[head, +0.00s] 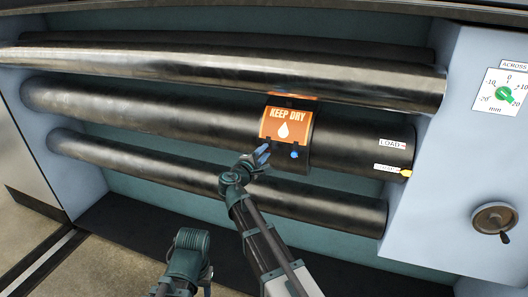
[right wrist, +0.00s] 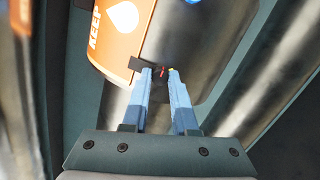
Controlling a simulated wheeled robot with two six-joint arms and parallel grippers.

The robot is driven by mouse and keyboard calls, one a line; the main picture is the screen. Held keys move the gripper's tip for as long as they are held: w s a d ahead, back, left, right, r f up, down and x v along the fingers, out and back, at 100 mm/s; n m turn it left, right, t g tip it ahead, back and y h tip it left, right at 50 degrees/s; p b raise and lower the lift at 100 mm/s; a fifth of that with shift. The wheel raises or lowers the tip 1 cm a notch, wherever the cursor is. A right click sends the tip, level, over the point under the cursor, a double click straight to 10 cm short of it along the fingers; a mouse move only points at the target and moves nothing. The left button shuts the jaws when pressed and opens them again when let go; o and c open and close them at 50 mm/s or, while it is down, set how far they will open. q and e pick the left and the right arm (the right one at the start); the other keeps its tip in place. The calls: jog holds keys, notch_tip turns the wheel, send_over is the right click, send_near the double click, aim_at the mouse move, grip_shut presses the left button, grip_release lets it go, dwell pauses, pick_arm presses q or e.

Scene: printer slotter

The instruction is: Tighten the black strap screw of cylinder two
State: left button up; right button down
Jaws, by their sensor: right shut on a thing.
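Cylinder two, taken as the middle black roller (head: 190,115), carries an orange and white KEEP DRY plate (head: 287,125) wrapped around it near its right end. A blue screw (head: 294,154) shows at the plate's lower right. A black strap (right wrist: 137,64) sits at the plate's lower edge in the right wrist view. My right gripper (head: 263,153) is at the plate's lower left corner. In the right wrist view its blue fingers (right wrist: 161,72) are shut on the black strap screw, with a small red bit (right wrist: 162,71) showing between the tips; the screw is mostly hidden. My left gripper is not seen.
A larger roller (head: 200,65) runs above and another roller (head: 300,200) below, close to my right arm. On the right panel are a green dial (head: 504,93) and a handwheel (head: 494,218). A LOAD label (head: 393,144) is at the roller's right end.

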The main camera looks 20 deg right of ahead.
jog(key=m+p, duration=0.1)
jog(key=m, duration=0.4)
jog(key=shift+m, duration=0.3)
jog(key=shift+s+m+g+y+p, duration=0.1)
jog(key=shift+m+g+y+p, duration=0.35)
jog(key=shift+m, duration=1.75)
jog(key=c, duration=0.7)
grip_release()
